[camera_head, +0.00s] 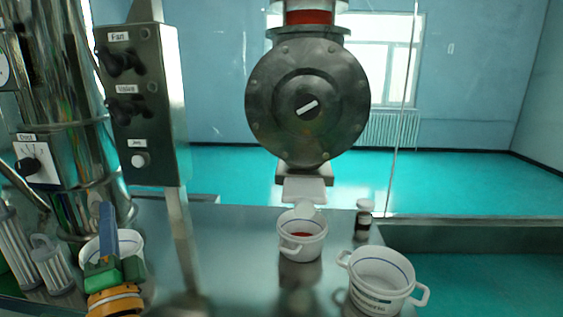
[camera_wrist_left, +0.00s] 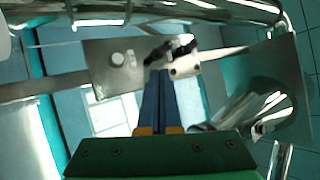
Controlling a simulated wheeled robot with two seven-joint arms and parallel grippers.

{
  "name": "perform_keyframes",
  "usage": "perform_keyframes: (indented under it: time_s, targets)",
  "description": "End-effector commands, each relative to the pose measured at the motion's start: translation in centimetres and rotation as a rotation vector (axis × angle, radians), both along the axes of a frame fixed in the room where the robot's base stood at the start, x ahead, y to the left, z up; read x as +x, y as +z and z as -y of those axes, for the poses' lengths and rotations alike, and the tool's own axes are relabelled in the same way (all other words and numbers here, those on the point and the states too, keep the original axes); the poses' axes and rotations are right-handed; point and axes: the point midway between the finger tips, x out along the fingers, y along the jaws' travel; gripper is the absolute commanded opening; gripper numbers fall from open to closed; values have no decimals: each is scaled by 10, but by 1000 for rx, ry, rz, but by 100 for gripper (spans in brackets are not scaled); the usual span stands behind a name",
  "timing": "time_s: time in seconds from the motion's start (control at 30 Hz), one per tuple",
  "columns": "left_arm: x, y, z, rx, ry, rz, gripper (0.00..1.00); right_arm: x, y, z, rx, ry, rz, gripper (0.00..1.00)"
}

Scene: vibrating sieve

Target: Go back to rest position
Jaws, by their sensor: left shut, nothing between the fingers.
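My left gripper (camera_head: 106,208) is at the lower left in the head view, with blue fingers pointing up from a green body and orange wrist. Its fingers are shut together with nothing between them. It overlaps a white pot (camera_head: 133,243) behind it; whether they touch cannot be told. In the left wrist view, the shut blue fingers (camera_wrist_left: 159,80) point toward the metal control box (camera_wrist_left: 104,62) with its black knobs. In the head view this control box (camera_head: 168,100), labelled Fan, Valve and Jog, stands above and right of the gripper. My right gripper is not in view.
A steel column (camera_head: 62,90) stands at the left beside clear cylinders (camera_head: 52,265). A round metal valve (camera_head: 280,85) hangs over a white pot with red contents (camera_head: 302,248). An empty white pot (camera_head: 382,270) and a small dark bottle (camera_head: 363,220) stand to its right.

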Motion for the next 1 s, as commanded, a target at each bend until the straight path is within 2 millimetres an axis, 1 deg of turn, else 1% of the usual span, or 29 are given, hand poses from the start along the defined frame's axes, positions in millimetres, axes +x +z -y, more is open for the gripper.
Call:
perform_keyframes:
  time_s: [0.03, 0.17, 0.27, 0.33, 0.47, 0.5, 0.57, 0.6, 0.67, 0.7, 0.77, 0.8, 0.87, 0.9, 0.97, 1.0]
  targets:
    - [0, -11, -1, -39, -12, -19, 0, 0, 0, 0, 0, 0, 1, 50]
    - [0, -39, -6, -162, -42, -67, 0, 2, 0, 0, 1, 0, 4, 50]
    - [-2, -64, -8, -268, -64, -110, 0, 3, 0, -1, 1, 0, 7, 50]
    - [-4, -85, -9, -354, -80, -149, 0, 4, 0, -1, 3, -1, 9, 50]
    - [-12, -137, -7, -554, -103, -248, 0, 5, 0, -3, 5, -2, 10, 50]
    - [-17, -155, -5, -622, -108, -286, 0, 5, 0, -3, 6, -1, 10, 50]
    - [-25, -183, 0, -730, -111, -347, 0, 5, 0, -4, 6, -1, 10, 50]
    - [-33, -202, 4, -804, -110, -391, 0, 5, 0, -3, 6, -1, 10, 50]
    - [-46, -232, 12, -917, -103, -464, 0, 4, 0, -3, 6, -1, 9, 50]
    - [-57, -251, 19, -995, -95, -515, 0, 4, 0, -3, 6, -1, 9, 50]
    - [-76, -280, 31, -1111, -77, -597, 0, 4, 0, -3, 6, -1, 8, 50]
    - [-90, -297, 40, -1185, -61, -654, 0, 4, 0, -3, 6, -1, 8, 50]
    - [-113, -321, 54, -1292, -34, -739, 0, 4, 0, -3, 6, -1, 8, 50]
    - [-129, -335, 63, -1357, -10, -797, 0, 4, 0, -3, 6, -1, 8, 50]
    - [-153, -352, 77, -1447, 25, -879, 0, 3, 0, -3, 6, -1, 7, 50]
    - [-170, -361, 87, -1502, 50, -935, 0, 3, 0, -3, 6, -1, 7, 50]
